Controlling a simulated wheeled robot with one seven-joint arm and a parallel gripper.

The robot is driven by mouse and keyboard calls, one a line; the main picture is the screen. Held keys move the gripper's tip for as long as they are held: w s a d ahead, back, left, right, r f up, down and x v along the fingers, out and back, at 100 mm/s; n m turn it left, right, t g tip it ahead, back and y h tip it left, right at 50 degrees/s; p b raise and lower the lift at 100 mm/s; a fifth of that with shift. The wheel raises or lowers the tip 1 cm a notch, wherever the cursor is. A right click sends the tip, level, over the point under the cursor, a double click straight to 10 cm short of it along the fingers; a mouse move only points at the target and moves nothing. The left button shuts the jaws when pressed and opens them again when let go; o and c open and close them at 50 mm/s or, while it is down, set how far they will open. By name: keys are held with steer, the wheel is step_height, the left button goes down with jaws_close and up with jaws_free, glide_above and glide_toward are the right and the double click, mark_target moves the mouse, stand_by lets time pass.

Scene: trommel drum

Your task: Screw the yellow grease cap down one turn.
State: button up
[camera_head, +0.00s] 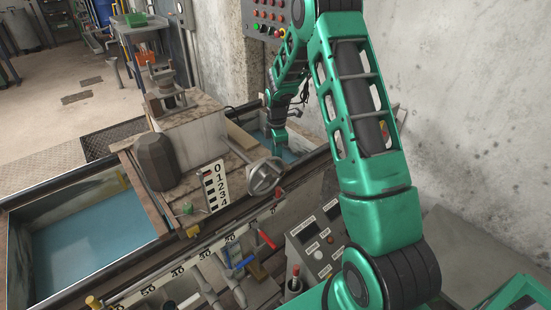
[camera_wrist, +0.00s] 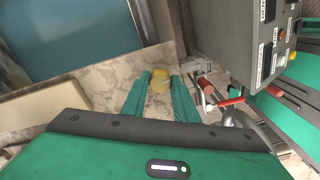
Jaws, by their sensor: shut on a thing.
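In the head view my gripper (camera_head: 279,142) points down beyond the machine's handwheel, near the wall. I cannot make out the cap there.
A round metal handwheel (camera_head: 265,177) and a number plate (camera_head: 215,187) stand in front of my gripper. A grey labelled control box (camera_head: 318,240) is nearer. Red-handled levers (camera_wrist: 228,101) lie right of the fingers. A blue-floored trough (camera_head: 85,245) is at left.

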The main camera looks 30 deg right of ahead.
steer(key=m, duration=0.5)
steer(key=shift+w, duration=0.15)
steer(key=m, duration=0.5)
steer(key=shift+r, duration=0.1)
steer(key=m, duration=0.4)
steer(key=shift+w, duration=0.1)
steer(key=m, duration=0.9)
steer(key=shift+m, duration=0.3)
steer(key=m, duration=0.9)
steer(key=shift+m, duration=0.4)
steer(key=m, duration=0.4)
steer(key=shift+a+m, duration=0.1)
steer(key=shift+m, duration=0.2)
